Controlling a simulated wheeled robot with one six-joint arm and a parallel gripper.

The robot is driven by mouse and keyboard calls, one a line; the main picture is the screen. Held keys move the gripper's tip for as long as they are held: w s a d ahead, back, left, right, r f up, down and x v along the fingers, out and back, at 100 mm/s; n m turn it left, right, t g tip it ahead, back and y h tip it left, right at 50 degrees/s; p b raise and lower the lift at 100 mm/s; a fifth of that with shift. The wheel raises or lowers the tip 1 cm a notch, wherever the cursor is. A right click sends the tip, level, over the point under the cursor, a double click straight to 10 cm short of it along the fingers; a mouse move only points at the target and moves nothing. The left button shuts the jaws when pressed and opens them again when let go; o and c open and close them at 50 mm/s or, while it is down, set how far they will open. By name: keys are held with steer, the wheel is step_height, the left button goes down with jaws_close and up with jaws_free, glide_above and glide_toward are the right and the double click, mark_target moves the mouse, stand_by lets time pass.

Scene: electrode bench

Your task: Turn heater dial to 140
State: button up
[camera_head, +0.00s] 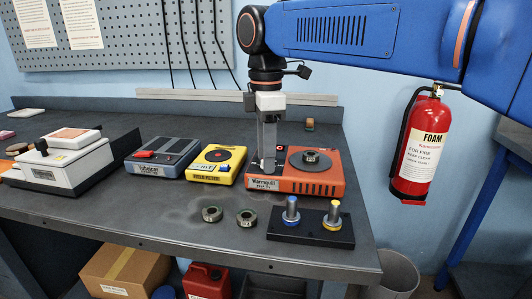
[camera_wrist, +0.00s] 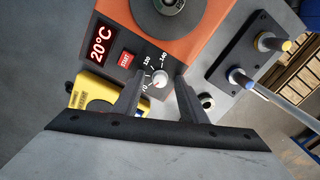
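The heater is an orange box (camera_head: 325,179) on the bench in the head view, and it also fills the top of the wrist view (camera_wrist: 190,48). Its display (camera_wrist: 102,44) reads 20°C, beside a red START button (camera_wrist: 126,59). The small white heater dial (camera_wrist: 160,79) shows in the wrist view, with marks including 120 and 140 around it. I cannot tell which mark its pointer faces. My gripper (camera_wrist: 160,84) is open, with one finger on each side of the dial; contact is unclear. In the head view my gripper (camera_head: 267,168) points down at the heater's left front and hides the dial.
A dark ring (camera_head: 311,160) sits on the heater's round plate. A black block with two posts (camera_head: 310,228) stands in front. Two more rings (camera_head: 212,213) lie on the bench. A yellow meter (camera_head: 218,165) is close at left, a grey device (camera_head: 162,155) beyond it.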

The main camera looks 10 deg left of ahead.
steer(key=shift+c, duration=0.4)
jaws_close()
